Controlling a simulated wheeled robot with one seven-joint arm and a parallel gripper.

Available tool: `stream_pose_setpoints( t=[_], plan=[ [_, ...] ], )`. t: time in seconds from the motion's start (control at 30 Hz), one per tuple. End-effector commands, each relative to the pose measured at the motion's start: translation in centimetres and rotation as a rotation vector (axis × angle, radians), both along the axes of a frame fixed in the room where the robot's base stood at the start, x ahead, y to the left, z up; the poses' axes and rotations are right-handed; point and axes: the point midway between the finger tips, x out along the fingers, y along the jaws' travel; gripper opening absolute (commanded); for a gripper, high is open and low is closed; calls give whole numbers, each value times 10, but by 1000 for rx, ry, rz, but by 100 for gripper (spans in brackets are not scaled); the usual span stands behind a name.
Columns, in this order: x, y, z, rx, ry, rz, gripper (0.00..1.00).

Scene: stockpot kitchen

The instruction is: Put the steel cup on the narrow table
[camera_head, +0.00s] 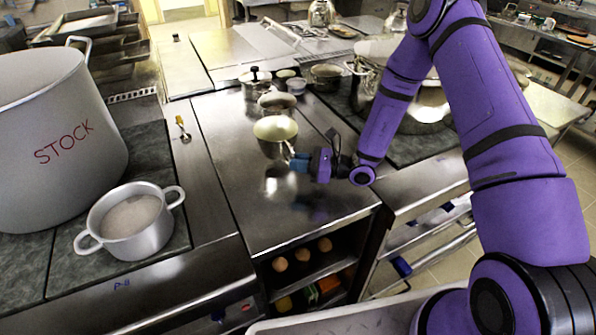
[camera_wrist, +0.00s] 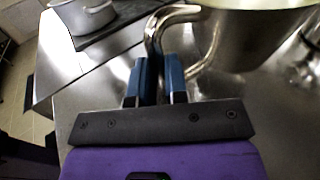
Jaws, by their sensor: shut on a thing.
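The steel cup (camera_head: 274,145) is in the middle of the head view, upright, with a pale inside. In the wrist view the cup (camera_wrist: 250,42) is cut off by the top edge. Its curved handle (camera_wrist: 178,14) runs between the blue fingers of my gripper (camera_wrist: 160,68), which is shut on it. In the head view my gripper (camera_head: 293,160) is at the cup's lower right. The cup is over the narrow steel table (camera_head: 235,185), with its reflection in the top below it. The cup looks slightly raised, but I cannot tell the exact gap.
Several small pots, including a lidded one (camera_head: 255,88), stand at the table's far end. The table's near part is bare. A large stock pot (camera_head: 60,140) and a small white pot (camera_head: 132,222) stand left. A steel pot (camera_head: 425,105) stands right, behind my arm.

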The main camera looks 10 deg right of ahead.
Motion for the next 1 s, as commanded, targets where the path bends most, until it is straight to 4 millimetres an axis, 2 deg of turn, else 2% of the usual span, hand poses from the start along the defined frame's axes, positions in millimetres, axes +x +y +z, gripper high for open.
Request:
stream_pose_setpoints(
  t=[0.23,0.63,0.67,0.77,1.0],
  plan=[
    [1,0,-32,1,2,1,0],
    [2,0,-37,1,-1,0,0],
    [2,0,-38,0,0,0,16],
    [2,0,-38,0,-1,0,39],
    [2,0,-38,0,0,0,40]
  ],
)
